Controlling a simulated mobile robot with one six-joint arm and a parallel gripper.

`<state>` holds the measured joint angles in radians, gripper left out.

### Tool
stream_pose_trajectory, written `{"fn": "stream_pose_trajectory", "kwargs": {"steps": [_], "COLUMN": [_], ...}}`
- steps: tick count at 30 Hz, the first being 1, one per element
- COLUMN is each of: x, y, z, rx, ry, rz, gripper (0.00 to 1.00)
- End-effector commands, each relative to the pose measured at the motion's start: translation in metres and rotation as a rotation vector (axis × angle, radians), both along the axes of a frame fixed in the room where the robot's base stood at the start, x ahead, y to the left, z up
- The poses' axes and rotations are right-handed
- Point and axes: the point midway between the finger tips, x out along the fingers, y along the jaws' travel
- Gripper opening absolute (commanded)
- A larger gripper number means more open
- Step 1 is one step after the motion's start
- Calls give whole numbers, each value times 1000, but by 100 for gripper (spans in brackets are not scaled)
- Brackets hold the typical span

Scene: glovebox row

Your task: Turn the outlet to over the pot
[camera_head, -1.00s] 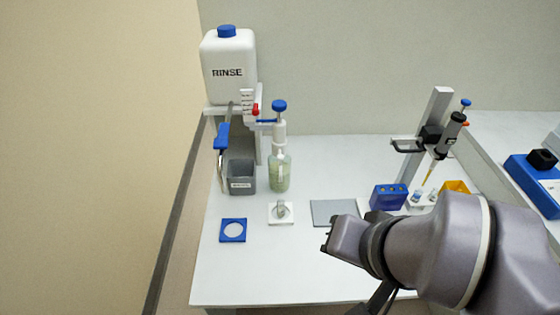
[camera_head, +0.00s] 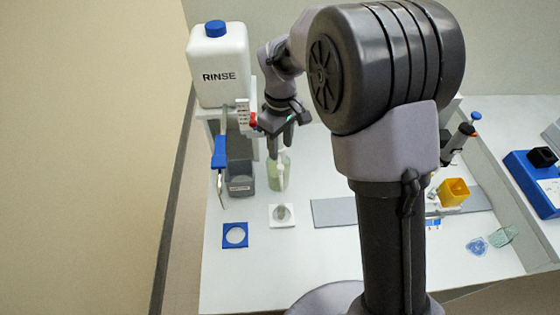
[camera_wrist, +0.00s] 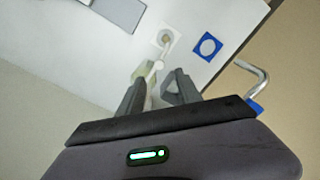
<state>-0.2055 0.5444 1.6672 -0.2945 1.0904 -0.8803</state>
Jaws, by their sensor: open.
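The dispenser bottle (camera_head: 279,174) stands upright on the bench with pale green liquid in it; my gripper hides its blue top in the head view. My gripper (camera_head: 281,138) is open, pointing down at the dispenser's head. In the wrist view a thin white spout, apparently the outlet (camera_wrist: 157,68), shows between the fingertips (camera_wrist: 158,88) of my gripper; I cannot tell whether they touch it. It points roughly toward a small round pot (camera_wrist: 167,40) on a white square plate. That pot (camera_head: 282,212) stands in front of the bottle in the head view.
The white RINSE tank (camera_head: 220,65) stands on a shelf at left, with a blue-handled bent metal tube (camera_head: 220,160) hanging down. A grey bin (camera_head: 240,180) is close left of the bottle. A blue square ring (camera_head: 235,236) lies in front. A yellow box (camera_head: 453,192) stands right.

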Motion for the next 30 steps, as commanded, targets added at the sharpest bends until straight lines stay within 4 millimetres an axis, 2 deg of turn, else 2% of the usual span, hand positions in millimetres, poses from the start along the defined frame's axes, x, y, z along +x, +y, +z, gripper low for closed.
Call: {"fn": "stream_pose_trajectory", "kwargs": {"steps": [1, 3, 9, 13, 20, 23, 27, 30], "x": [0, -1, 0, 0, 0, 0, 0, 0], "y": [0, 0, 0, 0, 0, 0, 0, 0], "z": [-19, -38, -76, -84, -84, -84, -84, -84], "rx": [-1, -1, -1, 1, 0, 0, 0, 0], "ry": [3, 2, 1, -1, -1, -1, -1, -1], "rz": [0, 0, -1, -2, -2, -2, -2, -2], "gripper": [41, 41, 41, 41, 41, 26, 0, 0]}}
